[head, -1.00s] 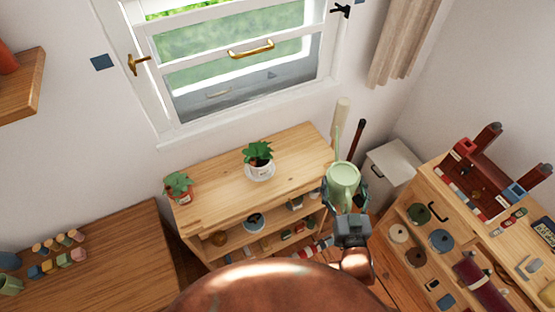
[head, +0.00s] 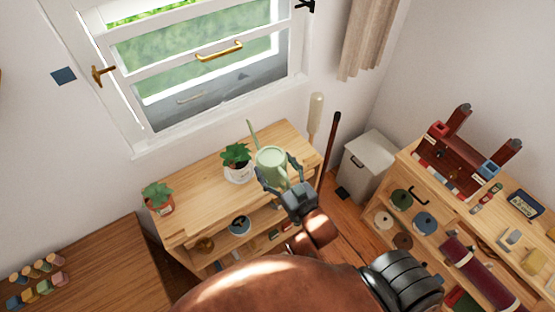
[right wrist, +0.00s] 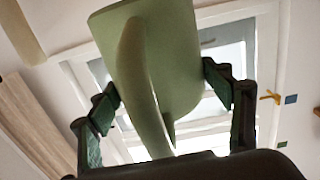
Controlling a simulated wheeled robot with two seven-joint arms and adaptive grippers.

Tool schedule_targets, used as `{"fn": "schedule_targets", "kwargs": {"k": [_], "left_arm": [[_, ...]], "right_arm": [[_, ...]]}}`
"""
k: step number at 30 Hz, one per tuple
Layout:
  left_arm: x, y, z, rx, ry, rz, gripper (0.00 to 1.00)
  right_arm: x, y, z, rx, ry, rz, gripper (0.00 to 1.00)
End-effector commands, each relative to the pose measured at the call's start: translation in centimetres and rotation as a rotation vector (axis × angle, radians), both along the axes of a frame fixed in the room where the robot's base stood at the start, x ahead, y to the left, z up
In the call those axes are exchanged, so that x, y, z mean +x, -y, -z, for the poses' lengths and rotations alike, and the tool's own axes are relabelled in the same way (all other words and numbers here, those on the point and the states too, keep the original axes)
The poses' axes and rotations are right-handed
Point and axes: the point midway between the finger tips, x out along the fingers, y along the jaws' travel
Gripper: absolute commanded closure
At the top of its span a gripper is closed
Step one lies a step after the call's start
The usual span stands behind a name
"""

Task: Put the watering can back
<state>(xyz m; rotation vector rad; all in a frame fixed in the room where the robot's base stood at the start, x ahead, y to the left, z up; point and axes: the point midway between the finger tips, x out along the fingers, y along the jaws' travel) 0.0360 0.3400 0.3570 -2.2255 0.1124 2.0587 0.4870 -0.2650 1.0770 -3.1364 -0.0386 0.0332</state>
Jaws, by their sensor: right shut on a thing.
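The pale green watering can (head: 271,165) is held in my right gripper (head: 280,182), over the right end of the wooden shelf unit (head: 195,210) below the window. In the right wrist view the can (right wrist: 185,50) fills the middle, its curved handle towards the camera, with the dark fingers (right wrist: 165,105) on either side of it. In the head view its spout points up and left, beside the white-potted plant. I cannot tell whether the can's base touches the shelf top. My left gripper is not in view.
A plant in a white pot (head: 238,173) stands close left of the can, and a plant in a terracotta pot (head: 159,205) at the left end. The shelf top between them is clear. A white bin (head: 366,163) and a toy-laden shelf (head: 480,225) stand right.

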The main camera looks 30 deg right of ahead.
Motion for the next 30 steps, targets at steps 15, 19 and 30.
{"fn": "schedule_targets", "kwargs": {"k": [15, 19, 30], "left_arm": [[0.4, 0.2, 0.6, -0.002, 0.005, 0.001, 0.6], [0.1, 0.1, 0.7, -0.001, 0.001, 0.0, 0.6], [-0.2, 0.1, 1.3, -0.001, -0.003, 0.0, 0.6]], "right_arm": [[2.2, 4.4, -0.1, -0.004, 0.031, -0.049, 0.85], [4.1, 5.6, 0.9, -0.003, 0.031, -0.05, 0.85], [9.9, 9.3, 4.9, -0.002, 0.028, -0.048, 0.85]]}}
